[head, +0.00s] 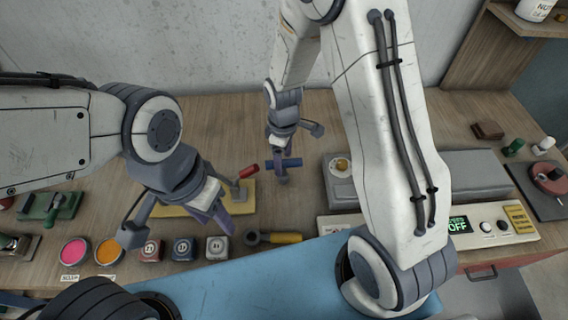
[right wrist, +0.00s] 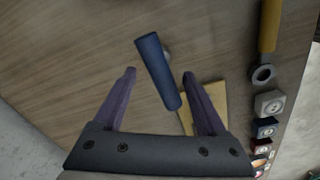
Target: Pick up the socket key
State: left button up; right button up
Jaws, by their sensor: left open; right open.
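The blue-handled tool, which looks like the socket key, (head: 291,163) lies on the wooden bench in the middle, with a short grey stem at its side. It also shows in the right wrist view (right wrist: 156,68). My right gripper (head: 280,160) is open above it and partly hides it in the head view. In the right wrist view, the handle lies slantwise between the two purple fingers (right wrist: 159,74); I cannot tell how high the fingers are above it. My left gripper (head: 222,222) is open and empty at the left, over the yellow board's edge.
A red-handled tool (head: 248,170) stands by the yellow board (head: 243,204). A yellow-handled ring tool (head: 283,238) lies nearer me, beside several small cubes (head: 217,248) and paint pots (head: 75,250). A control panel (head: 488,227) stands at the right.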

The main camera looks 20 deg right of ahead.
aim_at(284, 174)
notch_tip(284, 174, down, 5)
jog(key=shift+s+p, duration=0.15)
jog(key=shift+p, duration=0.8)
jog(key=shift+f, duration=0.5)
grip_shut()
